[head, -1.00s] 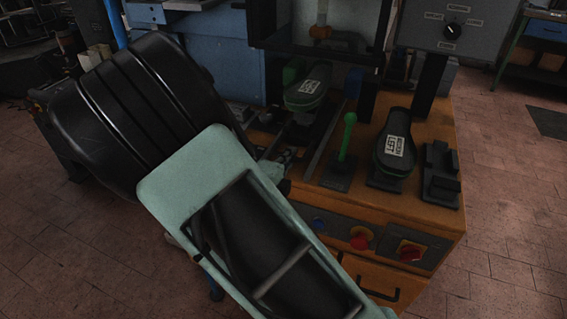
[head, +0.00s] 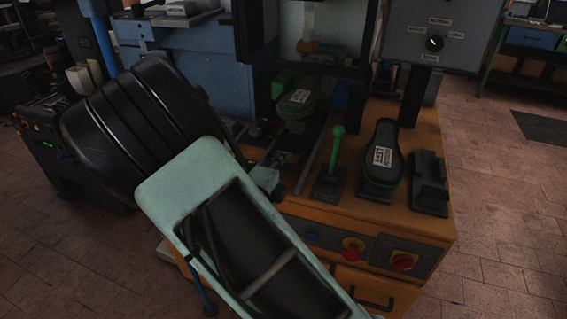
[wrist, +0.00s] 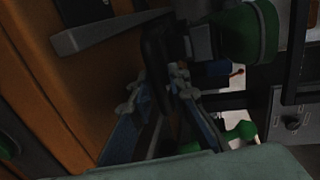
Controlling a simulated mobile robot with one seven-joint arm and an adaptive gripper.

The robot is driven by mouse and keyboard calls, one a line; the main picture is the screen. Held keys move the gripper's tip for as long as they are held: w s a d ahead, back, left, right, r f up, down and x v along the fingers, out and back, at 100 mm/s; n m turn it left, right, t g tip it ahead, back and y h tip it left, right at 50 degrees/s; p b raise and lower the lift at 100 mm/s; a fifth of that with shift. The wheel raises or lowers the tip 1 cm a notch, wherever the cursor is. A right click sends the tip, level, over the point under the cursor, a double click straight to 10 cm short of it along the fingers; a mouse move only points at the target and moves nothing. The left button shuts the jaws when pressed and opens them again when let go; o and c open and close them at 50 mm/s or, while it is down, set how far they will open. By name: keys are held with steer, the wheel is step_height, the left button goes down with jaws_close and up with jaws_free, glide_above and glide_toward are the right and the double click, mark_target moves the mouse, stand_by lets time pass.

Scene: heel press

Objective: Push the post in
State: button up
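The dark post (wrist: 155,50) shows in the wrist view just beyond my fingertips. A green-and-black shoe form (wrist: 245,35) sits at its upper end. In the head view this shoe form (head: 297,100) is in shadow under the press frame. My gripper (wrist: 155,87) has its two fingers apart, with a gap between them and nothing visibly clamped. The fingertips are close to the post; I cannot tell whether they touch it. In the head view my gripper (head: 280,163) is at the left edge of the orange bench, and my arm hides the post's lower part.
The orange bench (head: 415,225) carries a green-knobbed lever (head: 337,145), a second shoe form (head: 382,160) and a black bracket (head: 429,185) to the right. A grey dial box (head: 440,35) stands behind. Red knobs (head: 353,248) are on the bench front.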

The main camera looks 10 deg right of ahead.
steer(key=v, duration=1.1)
steer(key=shift+s+a, duration=0.15)
steer(key=shift+s, duration=0.15)
steer(key=shift+r, duration=0.2)
